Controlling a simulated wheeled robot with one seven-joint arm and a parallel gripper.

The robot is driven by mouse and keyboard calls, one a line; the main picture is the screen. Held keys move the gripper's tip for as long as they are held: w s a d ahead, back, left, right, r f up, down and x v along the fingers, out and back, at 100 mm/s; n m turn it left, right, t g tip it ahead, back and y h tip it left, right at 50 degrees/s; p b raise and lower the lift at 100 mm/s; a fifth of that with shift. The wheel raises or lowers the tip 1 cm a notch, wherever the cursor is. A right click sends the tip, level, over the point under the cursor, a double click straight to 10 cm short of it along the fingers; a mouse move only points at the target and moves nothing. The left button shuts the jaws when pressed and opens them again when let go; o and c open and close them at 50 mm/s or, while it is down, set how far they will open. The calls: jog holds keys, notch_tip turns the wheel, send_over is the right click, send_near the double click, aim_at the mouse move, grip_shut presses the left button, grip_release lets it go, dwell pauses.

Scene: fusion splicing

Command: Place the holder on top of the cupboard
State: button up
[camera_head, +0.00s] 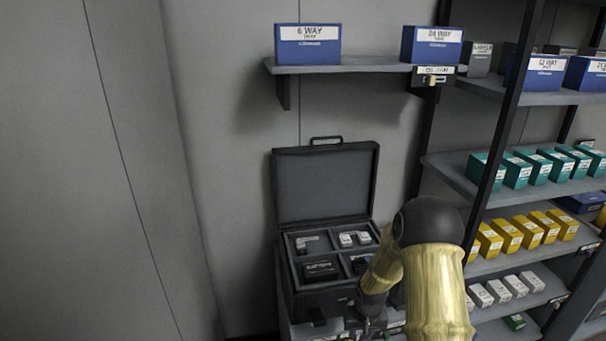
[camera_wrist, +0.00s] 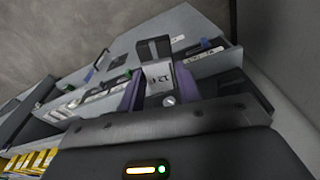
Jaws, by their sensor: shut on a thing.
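My gripper (camera_wrist: 160,90) shows in the wrist view with its two purple fingers shut on the holder (camera_wrist: 157,73), a small grey and dark block with a printed label. In the head view my gripper (camera_head: 368,308) is low in the picture, just right of the open case; the holder cannot be made out there. The grey cupboard (camera_wrist: 202,22) lies beyond and below the holder in the wrist view, with what look like open drawers. Whether the holder touches anything is not clear.
An open black case (camera_head: 322,188) with filled compartments stands left of my arm. A wall shelf (camera_head: 345,66) with blue boxes (camera_head: 308,45) is above. A rack with teal boxes (camera_head: 517,172) and yellow boxes (camera_head: 507,236) stands at the right. Bare wall fills the left.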

jog(key=s+d+f, duration=0.4)
jog(key=d+f, duration=0.1)
jog(key=d, duration=0.1)
jog(key=shift+s+f, duration=0.2)
jog(key=shift+s, duration=0.15)
jog(key=shift+w, duration=0.15)
